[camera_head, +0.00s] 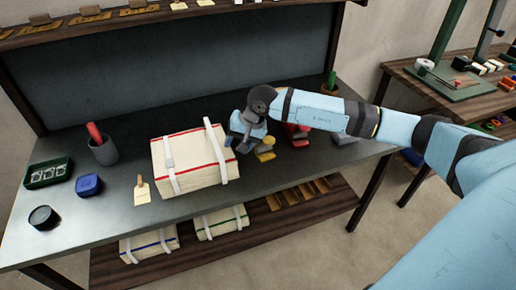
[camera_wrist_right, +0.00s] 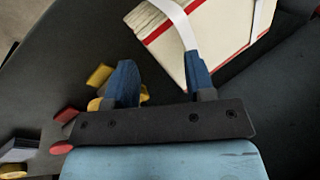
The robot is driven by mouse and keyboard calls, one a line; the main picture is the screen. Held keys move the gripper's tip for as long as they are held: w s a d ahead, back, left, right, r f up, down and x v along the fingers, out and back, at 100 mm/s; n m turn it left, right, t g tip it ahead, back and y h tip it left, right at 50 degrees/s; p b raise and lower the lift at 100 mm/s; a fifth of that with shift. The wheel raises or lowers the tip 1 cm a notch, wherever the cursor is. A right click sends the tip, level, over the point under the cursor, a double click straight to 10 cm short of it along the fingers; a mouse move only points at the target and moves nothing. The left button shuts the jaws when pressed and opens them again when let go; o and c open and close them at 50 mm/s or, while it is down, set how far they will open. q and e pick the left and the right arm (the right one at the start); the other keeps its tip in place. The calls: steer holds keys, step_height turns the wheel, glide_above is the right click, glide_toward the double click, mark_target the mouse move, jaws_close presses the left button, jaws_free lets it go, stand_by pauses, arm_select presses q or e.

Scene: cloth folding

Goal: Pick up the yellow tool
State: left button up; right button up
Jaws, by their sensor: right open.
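The yellow tool (camera_head: 265,151) lies on the dark table just right of the strapped cloth bundle. In the right wrist view the yellow tool (camera_wrist_right: 100,75) shows in pieces around the left finger, which hides part of it. My right gripper (camera_head: 238,146) is low between the bundle and the yellow tool. In its wrist view the two blue fingers of the right gripper (camera_wrist_right: 161,75) are apart, with nothing seen held between them. The right finger is close to the bundle's corner; I cannot tell whether they touch. My left gripper is not in view.
The cloth bundle (camera_head: 190,163), red-striped with white straps, stands left of my gripper. A red tool (camera_head: 298,135) and a grey object (camera_head: 345,136) lie to the right. A grey cup (camera_head: 103,150), blue box (camera_head: 88,184) and green tray (camera_head: 48,173) stand at left.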

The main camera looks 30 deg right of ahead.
steer(key=w+d+r+n+t+h+b, duration=0.1)
steer(key=w+d+r+h, duration=0.15)
steer(key=d, duration=0.35)
steer(key=w+d+r+n+h, duration=0.1)
steer(key=w+d+n+h, duration=0.15)
steer(key=d, duration=0.35)
steer(key=shift+m+h, duration=0.3)
steer(key=shift+m, duration=0.05)
steer(key=x, duration=0.7)
steer(key=shift+s+a+f, duration=0.1)
steer(key=shift+s+f, duration=0.05)
steer(key=shift+s, duration=0.15)
steer(key=shift+p+x, duration=0.4)
steer(key=shift+x, duration=2.6)
steer(key=shift+w+a, duration=0.1)
steer(key=shift+w, duration=0.1)
jaws_close()
steer(key=shift+a, duration=0.1)
